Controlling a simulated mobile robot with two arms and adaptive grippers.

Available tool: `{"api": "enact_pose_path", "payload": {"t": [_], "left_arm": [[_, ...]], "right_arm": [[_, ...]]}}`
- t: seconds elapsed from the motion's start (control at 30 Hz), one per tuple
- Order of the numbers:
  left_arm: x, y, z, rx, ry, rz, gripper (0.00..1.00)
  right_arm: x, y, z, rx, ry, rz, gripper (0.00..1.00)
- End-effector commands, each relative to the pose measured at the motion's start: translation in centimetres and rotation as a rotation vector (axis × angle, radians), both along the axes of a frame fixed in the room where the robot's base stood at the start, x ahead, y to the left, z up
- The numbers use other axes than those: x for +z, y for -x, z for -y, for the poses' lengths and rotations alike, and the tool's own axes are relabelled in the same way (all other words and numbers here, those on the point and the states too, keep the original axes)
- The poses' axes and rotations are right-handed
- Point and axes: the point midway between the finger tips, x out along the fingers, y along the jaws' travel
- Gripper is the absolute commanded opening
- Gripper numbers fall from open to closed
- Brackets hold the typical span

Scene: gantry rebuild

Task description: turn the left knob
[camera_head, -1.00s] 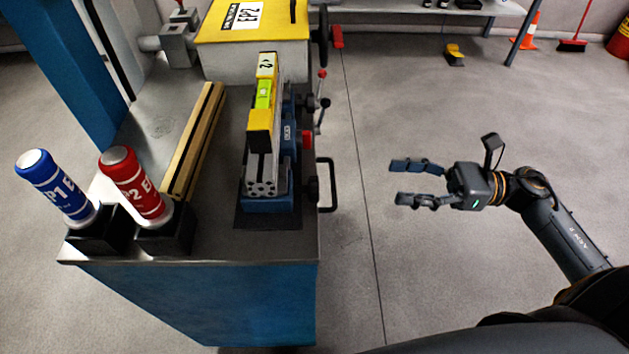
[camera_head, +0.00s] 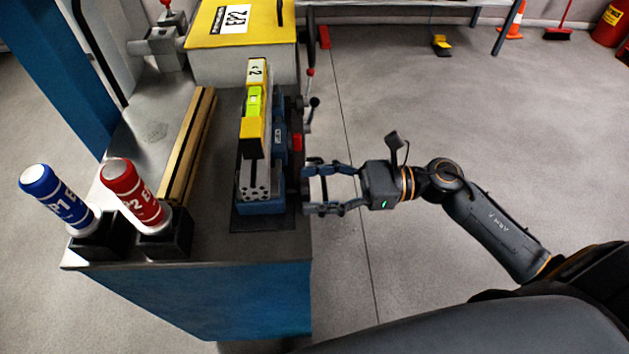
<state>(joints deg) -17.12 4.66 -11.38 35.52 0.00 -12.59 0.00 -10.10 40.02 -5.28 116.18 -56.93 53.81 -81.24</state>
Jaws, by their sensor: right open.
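My right gripper (camera_head: 308,190) is open, at the right side of the blue vise (camera_head: 262,207) on the bench. Its two fingers point left, and their tips are close to the vise's near right side. A dark round knob on that side is mostly hidden by the fingertips, so I cannot tell whether they touch it. Another dark knob with a lever (camera_head: 313,102) shows farther back on the same side. A yellow level (camera_head: 254,105) lies along the top of the vise. My left gripper is not in view.
A blue bottle (camera_head: 56,196) and a red bottle (camera_head: 131,190) stand in black holders at the bench's near left. A wooden bar (camera_head: 189,150) lies left of the vise. A yellow-topped box (camera_head: 225,50) is behind it.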

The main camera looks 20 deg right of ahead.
Motion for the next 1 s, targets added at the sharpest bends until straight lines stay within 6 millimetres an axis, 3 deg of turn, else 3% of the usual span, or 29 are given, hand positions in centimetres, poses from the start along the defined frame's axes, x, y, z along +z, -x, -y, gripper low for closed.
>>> {"api": "enact_pose_path", "payload": {"t": [0.33,0.6,1.0], "left_arm": [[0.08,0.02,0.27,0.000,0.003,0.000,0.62],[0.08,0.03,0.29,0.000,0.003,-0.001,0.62],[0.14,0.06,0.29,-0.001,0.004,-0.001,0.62]], "right_arm": [[-0.07,-0.11,-0.33,0.000,0.001,-0.001,0.58],[-0.06,-0.10,-0.31,0.000,0.001,-0.001,0.07],[-0.04,-0.10,-0.32,0.001,-0.024,-0.087,0.07]]}}
